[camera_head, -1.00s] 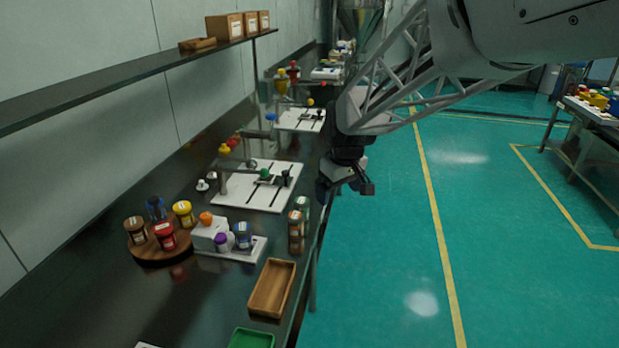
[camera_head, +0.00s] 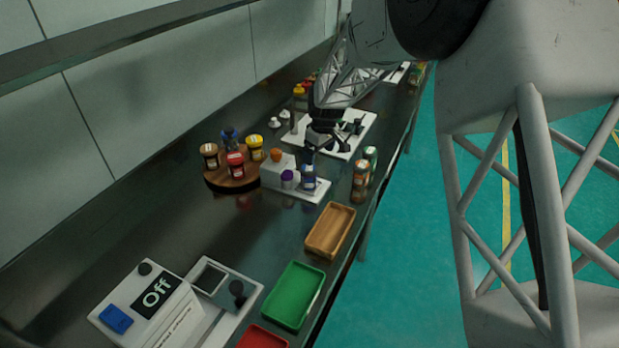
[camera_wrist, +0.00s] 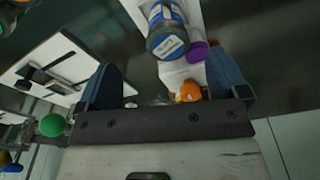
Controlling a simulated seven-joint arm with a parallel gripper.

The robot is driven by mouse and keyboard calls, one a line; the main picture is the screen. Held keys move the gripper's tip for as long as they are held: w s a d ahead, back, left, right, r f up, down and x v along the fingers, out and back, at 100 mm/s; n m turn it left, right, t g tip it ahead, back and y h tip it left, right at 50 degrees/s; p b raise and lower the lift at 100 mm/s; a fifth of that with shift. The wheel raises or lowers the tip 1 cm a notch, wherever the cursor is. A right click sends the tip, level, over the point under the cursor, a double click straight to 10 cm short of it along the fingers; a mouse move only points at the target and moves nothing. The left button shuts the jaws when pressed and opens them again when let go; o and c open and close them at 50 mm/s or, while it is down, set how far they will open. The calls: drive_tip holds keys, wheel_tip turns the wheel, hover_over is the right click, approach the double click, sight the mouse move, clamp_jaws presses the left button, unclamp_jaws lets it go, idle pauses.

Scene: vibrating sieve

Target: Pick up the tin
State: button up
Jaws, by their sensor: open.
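Several labelled containers stand on the bench, and I cannot tell for certain which is the tin. A blue labelled container (camera_head: 308,177) stands on a white stand, beside a purple-capped one (camera_head: 289,179). My gripper (camera_head: 309,153) is just above the blue container, pointing down, open and empty. In the wrist view the blue container (camera_wrist: 167,38) shows beyond and between the spread fingers (camera_wrist: 164,72), with the purple cap (camera_wrist: 197,51) close to the right finger.
A round wooden board (camera_head: 222,179) with several jars is left of the stand. An orange knob (camera_head: 276,155) tops the stand's white block (camera_head: 274,173). A wooden tray (camera_head: 330,232), green tray (camera_head: 294,294) and white "Off" machine (camera_head: 150,306) are nearer. A shelf runs above.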

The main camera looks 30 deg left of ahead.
sight(310, 168)
drive_tip(key=a+f, duration=0.2)
drive_tip(key=a, duration=0.1)
drive_tip(key=shift+f+n, duration=0.1)
drive_tip(key=shift+n, duration=0.2)
drive_tip(key=shift+f, duration=0.1)
drive_tip(key=shift+a+f, duration=0.1)
drive_tip(key=shift+f, duration=1.1)
drive_tip(key=shift+f, duration=0.1)
drive_tip(key=shift+w+a+f, duration=0.1)
drive_tip(key=shift+a+f, duration=0.05)
drive_tip(key=shift+f, duration=1.1)
drive_tip(key=shift+w+a+f, duration=0.1)
drive_tip(key=shift+a+f, duration=0.05)
drive_tip(key=shift+f, duration=1.1)
drive_tip(key=shift+c, duration=0.3)
